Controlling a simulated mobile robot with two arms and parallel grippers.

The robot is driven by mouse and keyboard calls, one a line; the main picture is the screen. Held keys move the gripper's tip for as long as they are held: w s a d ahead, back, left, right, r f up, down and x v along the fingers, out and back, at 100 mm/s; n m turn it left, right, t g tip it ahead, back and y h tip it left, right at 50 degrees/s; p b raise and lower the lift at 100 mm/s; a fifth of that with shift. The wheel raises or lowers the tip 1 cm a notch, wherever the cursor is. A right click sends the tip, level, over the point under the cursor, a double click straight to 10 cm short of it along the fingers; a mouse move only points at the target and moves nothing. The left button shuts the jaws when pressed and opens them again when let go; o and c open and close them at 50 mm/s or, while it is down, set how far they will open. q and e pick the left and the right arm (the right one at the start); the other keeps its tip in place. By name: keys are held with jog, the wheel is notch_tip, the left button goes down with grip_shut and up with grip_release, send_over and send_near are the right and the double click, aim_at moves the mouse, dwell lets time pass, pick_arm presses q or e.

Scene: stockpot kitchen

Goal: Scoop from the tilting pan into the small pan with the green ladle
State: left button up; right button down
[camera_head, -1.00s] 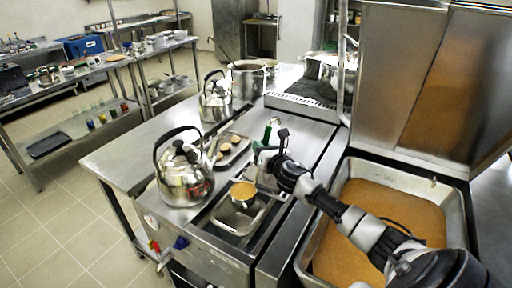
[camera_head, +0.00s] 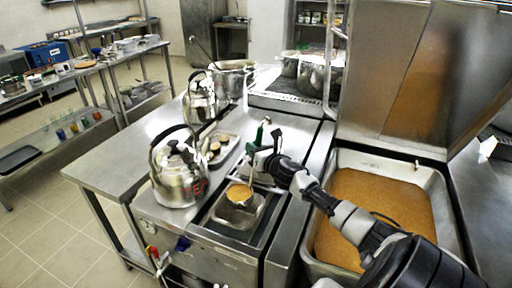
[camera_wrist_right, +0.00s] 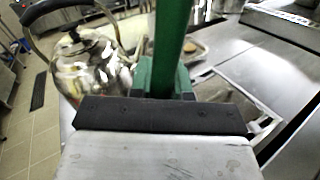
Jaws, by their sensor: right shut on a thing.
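My right gripper (camera_head: 262,160) is shut on the green handle of the ladle (camera_head: 260,132). In the right wrist view the green handle (camera_wrist_right: 168,50) rises from between the fingers (camera_wrist_right: 165,88). The ladle's bowl (camera_head: 239,193) is full of orange-brown food and appears over the small steel pan (camera_head: 260,213); whether it touches the pan I cannot tell. The small pan is set in the counter left of the tilting pan (camera_head: 439,190). The tilting pan holds a broad layer of the same orange-brown food, partly hidden by my right arm. My left gripper is out of view.
A large kettle (camera_head: 178,182) stands just left of the small pan, with a second kettle (camera_head: 199,98) behind it. A tray (camera_head: 226,150) with round brown pieces lies between. A stockpot (camera_head: 234,78) is at the back. The counter at left (camera_head: 115,160) is clear.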

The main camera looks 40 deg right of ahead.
jog(key=w+a+r+n+p, duration=0.2)
jog(key=a+n+p, duration=0.2)
jog(key=a+n, duration=0.8)
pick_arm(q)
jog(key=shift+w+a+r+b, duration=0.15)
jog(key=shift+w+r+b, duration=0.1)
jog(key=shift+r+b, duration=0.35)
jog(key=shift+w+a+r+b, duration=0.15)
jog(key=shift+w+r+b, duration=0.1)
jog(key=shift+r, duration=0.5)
pick_arm(e)
jog(key=w+a+f+n, duration=0.1)
jog(key=a+f+n, duration=0.9)
jog(key=a+f, duration=0.3)
jog(key=shift+w+a+f, duration=0.25)
jog(key=shift+w+a, duration=0.15)
jog(key=shift+a, duration=1.3)
dwell(0.9)
jog(key=shift+r, duration=0.1)
dwell(0.4)
